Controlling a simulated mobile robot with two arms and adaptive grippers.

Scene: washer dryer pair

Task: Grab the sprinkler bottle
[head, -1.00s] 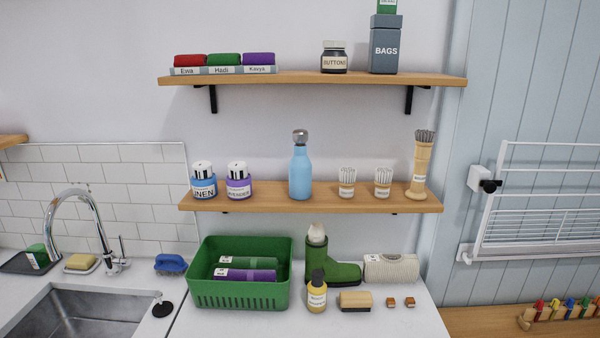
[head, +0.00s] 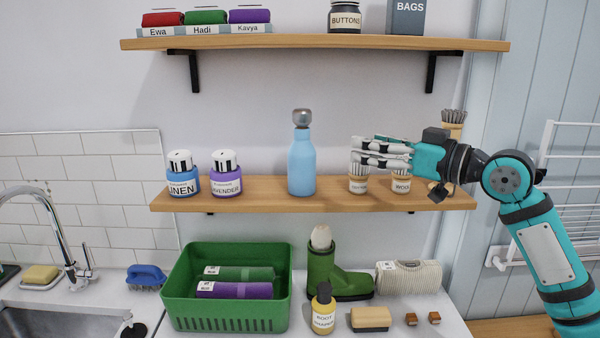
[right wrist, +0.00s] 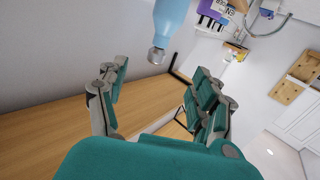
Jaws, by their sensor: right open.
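The sprinkler bottle, a light blue bottle (head: 302,168) with a rounded metal cap, stands upright on the lower wooden shelf (head: 235,197). My right gripper (head: 356,152) is open and empty, to the right of the bottle and apart from it. Its fingers point left towards the bottle, in front of the small brushes. In the right wrist view the blue bottle (right wrist: 172,18) shows beyond the fingertips, its metal cap pointing down in the picture between the open fingers (right wrist: 155,82). My left gripper is not in view.
Two labelled jars, blue (head: 183,178) and purple (head: 226,178), stand left of the bottle. Small brushes (head: 358,182) and a taller brush (head: 452,122) stand to its right. The upper shelf (head: 315,44) runs above. A green basket (head: 225,310) and a green boot (head: 322,270) stand below.

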